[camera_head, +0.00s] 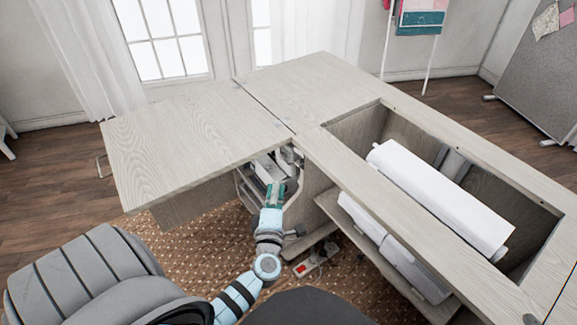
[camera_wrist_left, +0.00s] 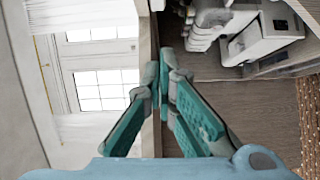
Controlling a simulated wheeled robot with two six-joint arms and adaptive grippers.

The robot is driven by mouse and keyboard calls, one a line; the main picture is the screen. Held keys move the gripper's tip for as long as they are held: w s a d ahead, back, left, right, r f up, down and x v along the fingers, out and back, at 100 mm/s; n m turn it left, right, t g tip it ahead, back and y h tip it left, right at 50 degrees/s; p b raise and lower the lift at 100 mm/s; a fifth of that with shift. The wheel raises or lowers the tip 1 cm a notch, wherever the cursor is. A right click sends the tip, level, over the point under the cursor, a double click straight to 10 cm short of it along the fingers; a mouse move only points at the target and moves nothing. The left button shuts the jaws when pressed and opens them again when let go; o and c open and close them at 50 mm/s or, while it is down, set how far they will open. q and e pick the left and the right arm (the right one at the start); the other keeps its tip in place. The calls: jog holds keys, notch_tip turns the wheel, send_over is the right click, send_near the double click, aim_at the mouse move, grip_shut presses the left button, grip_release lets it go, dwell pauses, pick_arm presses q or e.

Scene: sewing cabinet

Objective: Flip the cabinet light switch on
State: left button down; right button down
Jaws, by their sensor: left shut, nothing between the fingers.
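The sewing cabinet (camera_head: 180,130) has a pale wood top, and my left arm reaches in under its front edge. My left gripper (camera_head: 275,185) has teal fingers and is shut and empty, in front of the opening under the top. In the left wrist view the shut fingertips (camera_wrist_left: 163,75) appear over the edge of a wood panel (camera_wrist_left: 150,50); I cannot tell whether they touch it. I cannot make out the cabinet light switch in either view. My right gripper is not in view.
A white machine (camera_wrist_left: 262,32) sits inside the cabinet opening. A white roll (camera_head: 435,195) lies in the open compartment at right. A power strip with a red switch (camera_head: 301,268) lies low near the cabinet. A grey chair (camera_head: 85,280) stands at the front left.

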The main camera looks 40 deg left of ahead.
aim_at(299, 152)
pick_arm(q)
jog(key=shift+a+r+n, duration=0.15)
jog(key=shift+r+n, duration=0.15)
jog(key=shift+n, duration=0.1)
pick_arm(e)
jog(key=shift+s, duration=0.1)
